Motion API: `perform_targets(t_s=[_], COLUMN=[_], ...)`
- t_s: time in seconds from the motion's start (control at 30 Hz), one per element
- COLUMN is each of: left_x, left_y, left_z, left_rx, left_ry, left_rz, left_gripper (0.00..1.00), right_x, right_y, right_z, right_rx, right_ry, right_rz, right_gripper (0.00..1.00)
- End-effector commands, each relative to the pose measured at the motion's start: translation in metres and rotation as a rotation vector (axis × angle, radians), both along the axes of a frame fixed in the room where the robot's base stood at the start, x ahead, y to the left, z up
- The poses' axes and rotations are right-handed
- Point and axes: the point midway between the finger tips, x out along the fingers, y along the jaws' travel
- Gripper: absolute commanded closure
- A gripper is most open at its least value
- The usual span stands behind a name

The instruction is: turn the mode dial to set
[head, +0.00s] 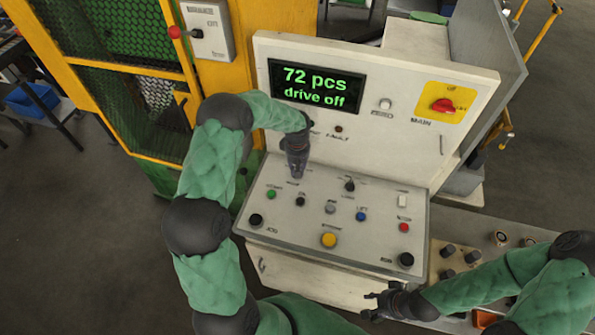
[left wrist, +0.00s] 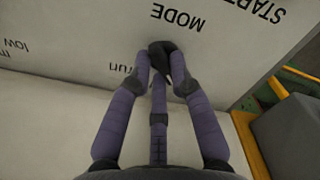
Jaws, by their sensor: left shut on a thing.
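The mode dial (left wrist: 161,46) is a small black knob under the upside-down word MODE in the left wrist view. My left gripper (left wrist: 160,66) has its two fingers closed on the sides of the dial. In the head view my left gripper (head: 296,176) points down at the upper left of the sloping control panel (head: 318,180) and hides the dial. The label "run" shows beside the dial; its pointer and the word "set" cannot be made out. My right gripper (head: 370,304) is empty, with its fingers apart, in front of the panel's lower right edge.
The display (head: 316,86) reads "72 pcs" and "drive off". Several buttons and knobs sit on the panel, including a yellow button (head: 329,240) and a red button (head: 404,227). A red main switch (head: 443,105) is at the upper right. A yellow fence (head: 92,90) stands left.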

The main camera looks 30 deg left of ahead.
Motion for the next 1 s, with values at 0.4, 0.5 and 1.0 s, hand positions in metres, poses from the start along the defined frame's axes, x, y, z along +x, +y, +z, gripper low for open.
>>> perform_targets(t_s=[0.4,0.5,1.0], left_x=[0.0008,0.001,0.0007], left_y=[0.0004,0.0004,0.0004], left_z=[0.0011,0.0011,0.0042], left_rx=[0.001,0.001,0.001], left_ry=[-0.003,-0.003,-0.002], left_rz=[0.023,0.023,0.021], left_gripper=[1.0,1.0,0.55], right_x=[0.0001,0.0001,0.0001], right_y=[0.0,0.0,0.0], right_z=[-0.0024,-0.0025,-0.0027], right_rx=[0.0,0.0,0.0], right_ry=[0.0,0.0,0.0], right_rz=[0.0,0.0,0.0], right_gripper=[0.6,0.6,0.6])
